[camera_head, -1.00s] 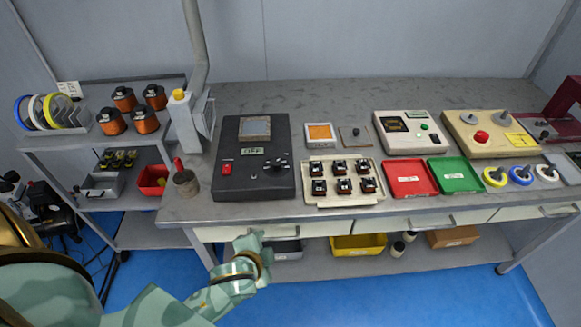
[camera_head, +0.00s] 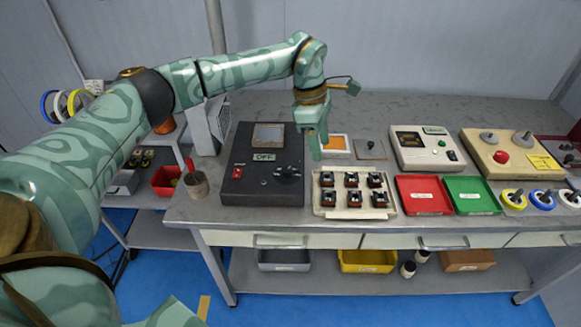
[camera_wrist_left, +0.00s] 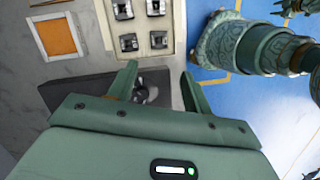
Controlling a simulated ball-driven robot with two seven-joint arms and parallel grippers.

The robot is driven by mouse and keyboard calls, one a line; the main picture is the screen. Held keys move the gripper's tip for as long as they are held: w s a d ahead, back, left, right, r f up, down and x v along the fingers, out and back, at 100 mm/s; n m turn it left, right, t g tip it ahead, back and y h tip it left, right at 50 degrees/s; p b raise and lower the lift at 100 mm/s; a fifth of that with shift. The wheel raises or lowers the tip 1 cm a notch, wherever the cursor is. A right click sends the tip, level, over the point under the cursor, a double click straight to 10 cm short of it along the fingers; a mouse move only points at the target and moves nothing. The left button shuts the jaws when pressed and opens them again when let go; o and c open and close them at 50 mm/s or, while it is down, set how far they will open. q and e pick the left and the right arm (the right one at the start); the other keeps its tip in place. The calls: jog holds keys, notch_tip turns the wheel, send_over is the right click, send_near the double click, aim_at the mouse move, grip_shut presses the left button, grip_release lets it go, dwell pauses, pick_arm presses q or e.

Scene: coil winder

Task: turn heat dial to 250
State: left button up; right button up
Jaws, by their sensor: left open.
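The black heater box (camera_head: 228,197) stands on the left part of the bench, with a metal plate on top. Its display (camera_head: 264,157) reads OFF, and a red switch (camera_head: 238,172) sits at its left. The dark heat dial (camera_head: 287,170) is at the box's right side. My left gripper (camera_head: 315,148) points down just right of and behind the dial in the head view. In the left wrist view my left gripper (camera_wrist_left: 160,72) is open, with the dial (camera_wrist_left: 143,91) showing between its fingers, nearer one finger. Contact cannot be told.
A tray (camera_head: 352,213) of several small parts stands right of the heater box. A red tray (camera_head: 424,194) and a green tray (camera_head: 471,194) lie farther right. A pot with a red-handled tool (camera_head: 196,186) stands left of the box.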

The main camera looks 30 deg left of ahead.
aim_at(287, 169)
pick_arm(q)
jog(key=a+r+n+y, duration=0.1)
jog(key=a+r+y, duration=0.3)
jog(key=a, duration=0.5)
jog(key=shift+g+h, duration=0.3)
jog(key=shift+h, duration=0.3)
jog(key=f+b, duration=0.1)
jog(key=f, duration=0.4)
jog(key=f+b, duration=0.2)
jog(key=f, duration=0.3)
jog(key=s+f+b, duration=0.1)
jog(key=f, duration=0.4)
jog(key=shift+d+f+b, duration=0.1)
jog(key=shift+d+b, duration=0.25)
pick_arm(e)
jog(key=f, duration=0.1)
jog(key=s+f, duration=0.1)
jog(key=f, duration=0.2)
jog(key=shift+s+f, duration=0.3)
pick_arm(q)
jog(key=c, duration=1)
